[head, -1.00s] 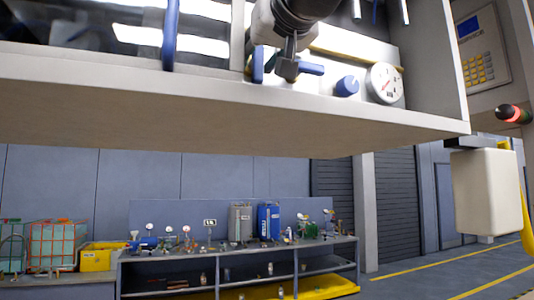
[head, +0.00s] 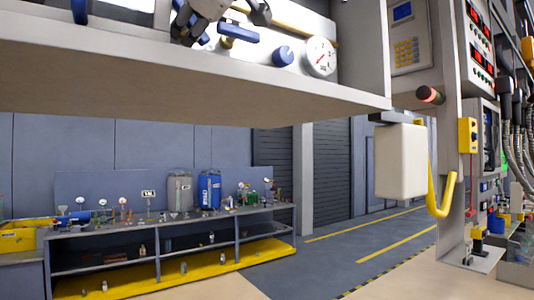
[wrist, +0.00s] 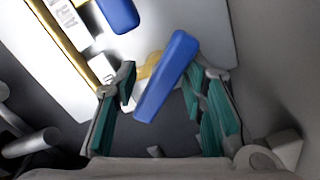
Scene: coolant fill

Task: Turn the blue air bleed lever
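The blue air bleed lever (wrist: 167,75) is a flat bar on a brass fitting (wrist: 147,66), slanted between my fingers in the wrist view. In the head view the lever (head: 238,32) shows at the top, just above the shelf edge. My gripper (wrist: 160,84) is open, one teal-padded finger on each side of the lever, with gaps visible. Whether either finger touches it I cannot tell. In the head view my gripper (head: 224,18) is at the top edge, fingers spread, partly cut off by the frame.
A second blue handle (wrist: 118,14) is near the brass pipe (wrist: 72,45) and a partly readable label. A blue knob (head: 283,56) and a white gauge (head: 320,57) are right of the lever. The cabinet's lower ledge (head: 200,85) runs below. A grey wall is close right in the wrist view.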

